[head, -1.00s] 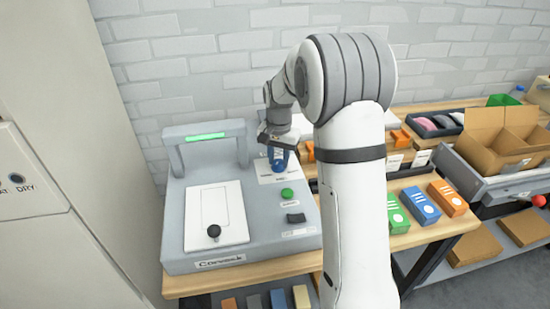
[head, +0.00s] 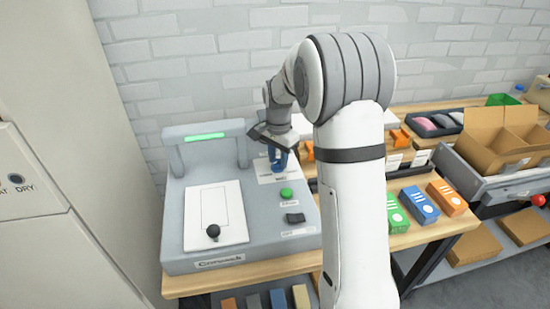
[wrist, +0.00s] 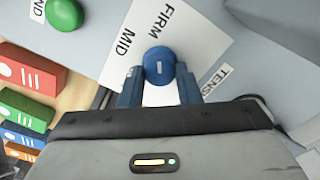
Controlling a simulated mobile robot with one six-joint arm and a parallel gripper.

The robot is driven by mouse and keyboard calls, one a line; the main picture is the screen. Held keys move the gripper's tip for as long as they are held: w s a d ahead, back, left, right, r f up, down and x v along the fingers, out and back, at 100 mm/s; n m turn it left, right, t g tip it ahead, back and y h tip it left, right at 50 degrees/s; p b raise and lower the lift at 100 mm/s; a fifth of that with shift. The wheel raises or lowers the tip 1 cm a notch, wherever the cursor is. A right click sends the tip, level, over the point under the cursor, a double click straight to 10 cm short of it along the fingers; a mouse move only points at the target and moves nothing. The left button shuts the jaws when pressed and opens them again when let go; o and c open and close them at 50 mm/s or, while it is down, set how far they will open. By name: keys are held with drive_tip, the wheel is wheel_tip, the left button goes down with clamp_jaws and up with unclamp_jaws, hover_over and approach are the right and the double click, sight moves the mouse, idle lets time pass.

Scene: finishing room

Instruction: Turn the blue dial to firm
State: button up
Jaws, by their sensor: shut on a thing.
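The blue dial (wrist: 160,64) sits on a white label plate (wrist: 140,35) that reads FIRM and MID. My gripper (wrist: 160,82) has one blue finger on each side of the dial and is shut on it. A small pale mark shows on the dial's top; I cannot tell for sure which word it points to. In the head view my gripper (head: 279,160) reaches down onto the dial at the back right of the grey machine (head: 250,240), and its fingers mostly hide the dial.
A green button (head: 287,194) and a dark switch (head: 295,217) lie in front of the dial. A handle bar with a green light (head: 206,136) stands to the left. Green, blue and orange boxes (head: 420,204) stand on the bench to the right.

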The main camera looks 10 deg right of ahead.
sight(278, 161)
drive_tip(key=shift+s+a+f, duration=0.15)
drive_tip(key=shift+s+f, duration=0.05)
drive_tip(key=o, duration=0.7)
drive_tip(key=shift+c, duration=0.2)
drive_tip(key=o, duration=0.3)
drive_tip(key=shift+w+r, duration=0.1)
drive_tip(key=shift+r, duration=0.05)
drive_tip(key=shift+r, duration=0.1)
drive_tip(key=shift+r, duration=0.25)
wheel_tip(278, 161, up, 7)
drive_tip(key=shift+f, duration=0.1)
